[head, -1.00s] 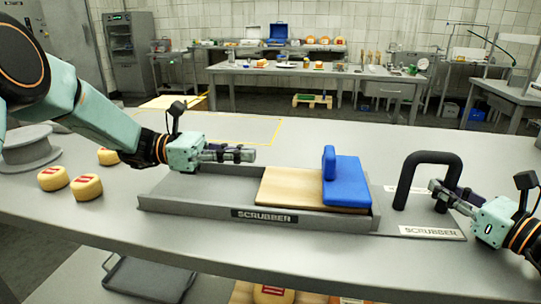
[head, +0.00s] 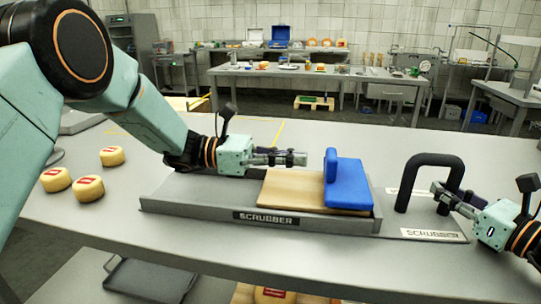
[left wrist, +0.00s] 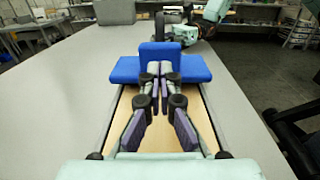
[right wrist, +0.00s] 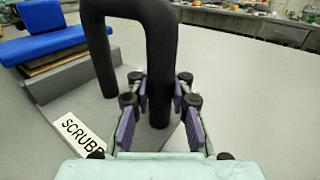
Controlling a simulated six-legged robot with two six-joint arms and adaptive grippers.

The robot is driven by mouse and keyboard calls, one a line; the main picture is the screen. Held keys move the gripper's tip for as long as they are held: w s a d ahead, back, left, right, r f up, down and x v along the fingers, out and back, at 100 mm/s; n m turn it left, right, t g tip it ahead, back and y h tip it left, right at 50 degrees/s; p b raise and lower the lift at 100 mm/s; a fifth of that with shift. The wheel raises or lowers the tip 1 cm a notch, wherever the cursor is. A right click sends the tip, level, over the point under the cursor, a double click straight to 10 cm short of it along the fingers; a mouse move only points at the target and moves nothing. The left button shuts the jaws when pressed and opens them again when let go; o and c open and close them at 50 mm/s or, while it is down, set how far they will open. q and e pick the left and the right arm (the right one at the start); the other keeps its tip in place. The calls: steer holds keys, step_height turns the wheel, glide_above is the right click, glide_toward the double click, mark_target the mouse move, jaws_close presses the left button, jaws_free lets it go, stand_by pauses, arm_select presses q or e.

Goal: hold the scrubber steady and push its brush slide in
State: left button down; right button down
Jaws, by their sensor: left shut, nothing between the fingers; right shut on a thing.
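The scrubber is a grey tray (head: 165,209) labelled SCRUBBER, with a wooden board (head: 290,191) and a blue block (head: 349,186) with an upright blue tab (head: 330,165) at its right part. A black arched handle (head: 412,175) stands at the tray's right end. My left gripper (head: 303,158) is shut and empty above the board, pointing at the tab from the left; in the left wrist view its fingertips (left wrist: 159,68) are at or just before the tab. My right gripper (head: 438,187) is shut on the handle's near right post, also in the right wrist view (right wrist: 160,98).
Several yellow cheese wheels (head: 88,188) sit at the table's left. A label plate (head: 432,235) lies by the handle. The table in front of and behind the tray is clear. A grey tray (head: 150,280) is on a lower shelf.

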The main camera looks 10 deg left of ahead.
mark_target(326, 161)
arm_select(q)
steer(key=shift+w+d, duration=0.1)
steer(key=shift+d, duration=1.45)
arm_select(e)
steer(key=shift+r, duration=0.1)
arm_select(q)
steer(key=shift+d, duration=0.55)
steer(key=shift+d, duration=0.1)
arm_select(e)
steer(key=shift+a, duration=0.1)
arm_select(q)
steer(key=a, duration=1.4)
steer(key=shift+s+a, duration=0.2)
steer(key=shift+s, duration=0.05)
arm_select(e)
steer(key=c, duration=1.1)
jaws_free()
